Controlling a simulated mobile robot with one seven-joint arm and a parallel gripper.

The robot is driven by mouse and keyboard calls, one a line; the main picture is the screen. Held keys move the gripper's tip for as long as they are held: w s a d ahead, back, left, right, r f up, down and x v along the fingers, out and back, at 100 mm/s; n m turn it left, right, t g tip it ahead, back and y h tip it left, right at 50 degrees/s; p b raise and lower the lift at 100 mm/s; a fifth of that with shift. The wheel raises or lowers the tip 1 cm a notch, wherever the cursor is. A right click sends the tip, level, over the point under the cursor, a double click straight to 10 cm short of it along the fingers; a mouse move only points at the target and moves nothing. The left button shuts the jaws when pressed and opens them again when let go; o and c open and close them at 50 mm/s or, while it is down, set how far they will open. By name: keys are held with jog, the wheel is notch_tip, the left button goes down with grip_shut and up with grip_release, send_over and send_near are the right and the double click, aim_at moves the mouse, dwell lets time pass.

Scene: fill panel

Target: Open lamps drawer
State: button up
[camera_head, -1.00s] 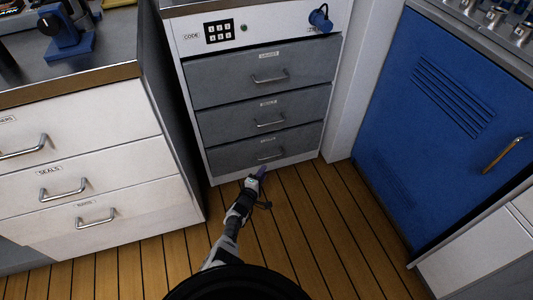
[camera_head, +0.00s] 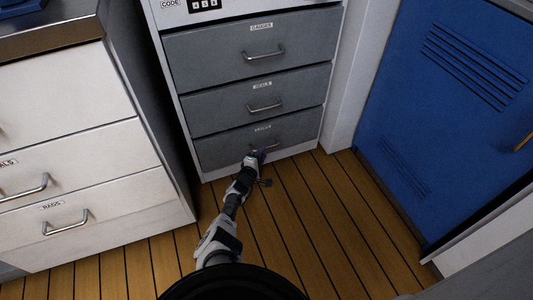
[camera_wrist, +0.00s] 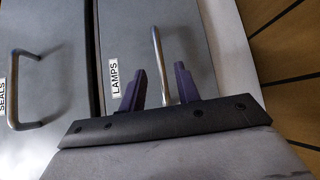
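The lamps drawer (camera_head: 225,151) is the bottom grey drawer of the middle cabinet and is closed. Its label, LAMPS (camera_wrist: 115,78), reads clearly in the wrist view. Its metal bar handle (camera_wrist: 158,55) runs between the two purple fingers of my gripper (camera_wrist: 160,87). The fingers are apart, one on each side of the bar, and I see no firm contact. In the head view my gripper (camera_head: 257,155) is low at the drawer front and partly covers the handle.
The middle drawer (camera_head: 225,106), labelled SEALS in the wrist view, and the top drawer (camera_head: 215,52) are closed above. A white drawer unit (camera_head: 90,155) stands left, a blue louvred door (camera_head: 440,120) right. Wooden floor (camera_head: 310,210) lies clear in front.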

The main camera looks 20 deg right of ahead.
jog(key=shift+b+x, duration=2.1)
jog(key=shift+x, duration=0.5)
grip_shut()
